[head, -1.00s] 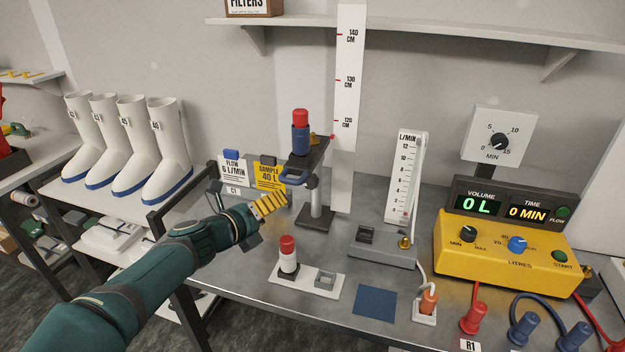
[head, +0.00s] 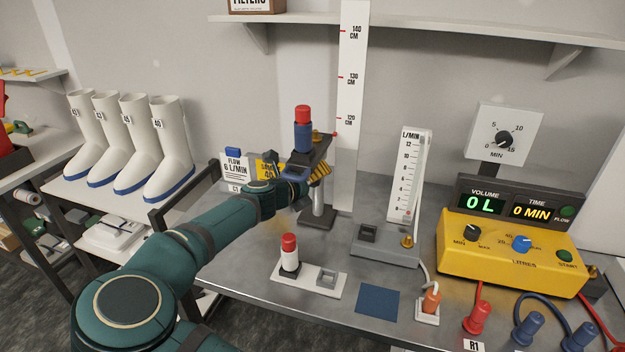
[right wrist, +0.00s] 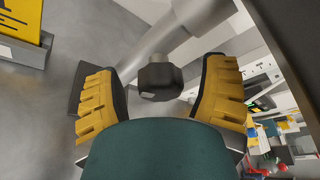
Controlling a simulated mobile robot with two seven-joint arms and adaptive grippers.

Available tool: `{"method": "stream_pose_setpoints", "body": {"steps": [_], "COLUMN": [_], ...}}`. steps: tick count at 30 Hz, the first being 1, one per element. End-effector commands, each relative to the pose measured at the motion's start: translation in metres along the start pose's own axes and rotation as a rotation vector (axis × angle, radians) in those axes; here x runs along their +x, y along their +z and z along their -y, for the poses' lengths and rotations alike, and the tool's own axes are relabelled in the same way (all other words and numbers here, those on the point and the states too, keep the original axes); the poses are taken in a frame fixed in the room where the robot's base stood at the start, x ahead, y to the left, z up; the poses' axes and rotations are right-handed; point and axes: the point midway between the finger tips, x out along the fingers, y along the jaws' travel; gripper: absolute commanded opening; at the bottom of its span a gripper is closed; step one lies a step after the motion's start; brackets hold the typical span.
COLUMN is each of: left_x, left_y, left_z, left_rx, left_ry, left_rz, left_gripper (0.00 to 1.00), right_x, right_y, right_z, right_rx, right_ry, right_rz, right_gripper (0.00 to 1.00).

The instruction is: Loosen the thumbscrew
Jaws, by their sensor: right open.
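The thumbscrew is a dark faceted knob (right wrist: 160,78) on the grey post of the stand, in the right wrist view. My right gripper (right wrist: 160,96) is open, with one yellow finger to each side of the knob and a gap on both sides. In the head view my right gripper (head: 316,178) is at the stand's post (head: 318,203), just under the dark platform that carries a blue and red cartridge (head: 302,132). There the arm and fingers hide the knob. My left gripper is not in view.
A tall scale (head: 348,90) stands close behind the post. A flow meter (head: 404,185) and a yellow control box (head: 505,250) stand to the right. A white tray (head: 306,281) with a red-capped cartridge (head: 289,250) is at the bench front. Signs stand left of the post.

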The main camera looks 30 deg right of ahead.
Motion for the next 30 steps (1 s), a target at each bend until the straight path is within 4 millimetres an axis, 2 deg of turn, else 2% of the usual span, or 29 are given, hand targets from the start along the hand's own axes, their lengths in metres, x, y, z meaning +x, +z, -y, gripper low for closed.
{"method": "stream_pose_setpoints", "body": {"steps": [8,9,11,12,14,15,23,30], "left_x": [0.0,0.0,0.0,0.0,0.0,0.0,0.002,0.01], "left_y": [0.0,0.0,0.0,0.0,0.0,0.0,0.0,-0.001], "left_z": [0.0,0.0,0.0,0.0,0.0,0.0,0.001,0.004], "left_rx": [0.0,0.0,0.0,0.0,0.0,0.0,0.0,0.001], "left_ry": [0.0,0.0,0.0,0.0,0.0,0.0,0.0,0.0], "left_rz": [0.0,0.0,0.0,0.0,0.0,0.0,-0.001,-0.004], "left_gripper": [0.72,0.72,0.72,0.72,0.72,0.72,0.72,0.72], "right_x": [0.001,0.001,0.001,0.001,0.001,0.001,0.001,0.002], "right_y": [0.0,0.0,0.0,0.0,0.0,0.0,0.0,-0.001], "right_z": [0.0,0.0,0.0,0.0,0.0,0.0,0.0,-0.002], "right_rx": [0.0,0.0,0.0,0.0,0.0,0.0,-0.014,-0.104], "right_ry": [0.0,0.0,0.0,0.0,0.0,0.0,-0.006,-0.043], "right_rz": [0.0,0.0,0.0,0.0,0.0,0.0,0.0,-0.001], "right_gripper": [0.72,0.67,0.46,0.32,0.1,0.03,0.03,0.03]}}
